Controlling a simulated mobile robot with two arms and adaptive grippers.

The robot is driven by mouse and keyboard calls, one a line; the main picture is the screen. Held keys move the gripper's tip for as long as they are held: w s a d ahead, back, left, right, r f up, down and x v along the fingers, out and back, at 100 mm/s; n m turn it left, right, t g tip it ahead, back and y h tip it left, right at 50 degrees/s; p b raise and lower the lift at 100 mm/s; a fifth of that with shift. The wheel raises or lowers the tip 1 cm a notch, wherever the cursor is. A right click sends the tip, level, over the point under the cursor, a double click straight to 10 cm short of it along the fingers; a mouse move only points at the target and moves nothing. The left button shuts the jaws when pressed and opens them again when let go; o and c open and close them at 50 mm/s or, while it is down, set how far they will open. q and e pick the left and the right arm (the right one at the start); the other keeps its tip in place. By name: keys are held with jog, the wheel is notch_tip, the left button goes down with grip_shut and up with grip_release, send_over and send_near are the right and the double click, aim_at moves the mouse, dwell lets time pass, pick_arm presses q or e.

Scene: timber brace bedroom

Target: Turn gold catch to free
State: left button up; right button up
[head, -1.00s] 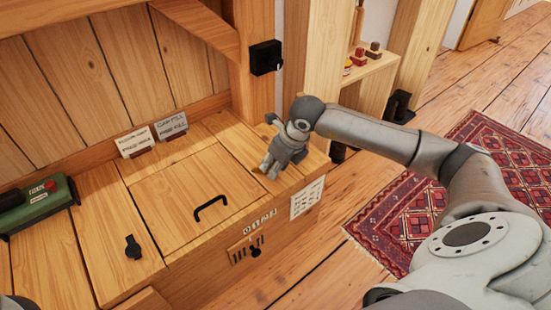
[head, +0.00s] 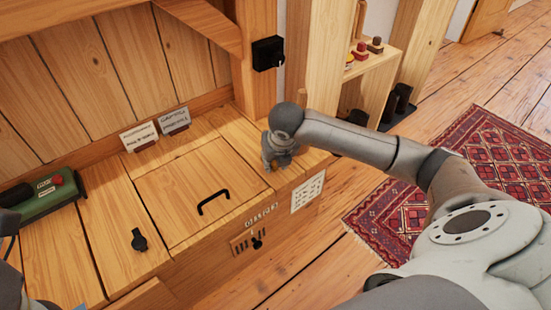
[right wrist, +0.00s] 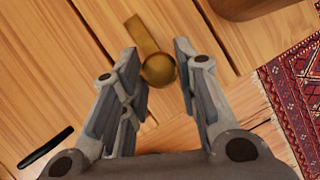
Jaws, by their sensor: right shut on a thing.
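The gold catch (right wrist: 143,36) shows in the right wrist view as a flat gold bar with a round knob at its near end. It lies against pale wooden planks. My right gripper (right wrist: 166,62) has a finger on each side of the knob and is shut on it. In the head view my right gripper (head: 277,160) is low over the right end of the wooden bench top and hides the catch. Grey parts at the left edge of the head view look like my left arm; its fingers cannot be made out.
A wooden lid with a black handle (head: 213,202) lies left of the right gripper. A black catch (head: 139,240), small signs (head: 139,136) and a green box (head: 48,198) are farther left. A wooden post with a black box (head: 267,53) rises behind the gripper.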

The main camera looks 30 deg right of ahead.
dwell(0.3)
jog(key=o, duration=1)
jog(key=shift+r, duration=0.1)
jog(key=v, duration=1.1)
jog(key=shift+s+a+r, duration=0.1)
jog(key=shift+r, duration=0.3)
